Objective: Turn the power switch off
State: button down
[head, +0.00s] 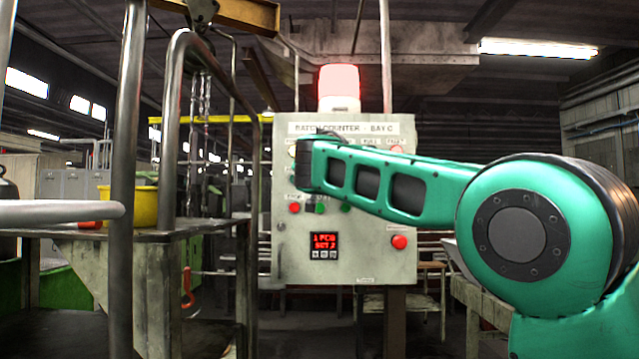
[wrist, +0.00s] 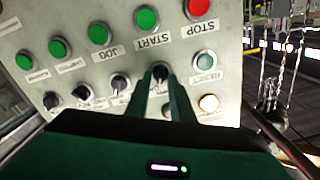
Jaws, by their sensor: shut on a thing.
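The control panel (head: 340,265), a pale upright box headed "BATCH COUNTER - BAY C", stands ahead in the head view. The wrist view shows its face (wrist: 120,65) upside down and tilted. My gripper (wrist: 162,76) reaches the panel there, its two green fingers closed around a black rotary knob (wrist: 160,71). The knob is mostly hidden between the fingertips, so its angle is hard to tell. Its label is too covered to read, so I cannot confirm it is the power switch. In the head view my arm hides the gripper and the knob.
More black knobs (wrist: 119,83) sit beside the held one. A green START button (wrist: 147,18), a red STOP button (wrist: 197,8) and a RESET button (wrist: 205,61) are close by. A metal rail (head: 172,120) and a bench with a yellow bin (head: 130,206) stand to the left.

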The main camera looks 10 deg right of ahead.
jog(key=n, duration=1)
jog(key=shift+w+a+f+n, duration=0.1)
jog(key=shift+a+n, duration=0.2)
dwell(0.4)
jog(key=c, duration=1.9)
grip_release()
jog(key=shift+a, duration=0.1)
jog(key=v, duration=1)
jog(key=shift+s, duration=0.3)
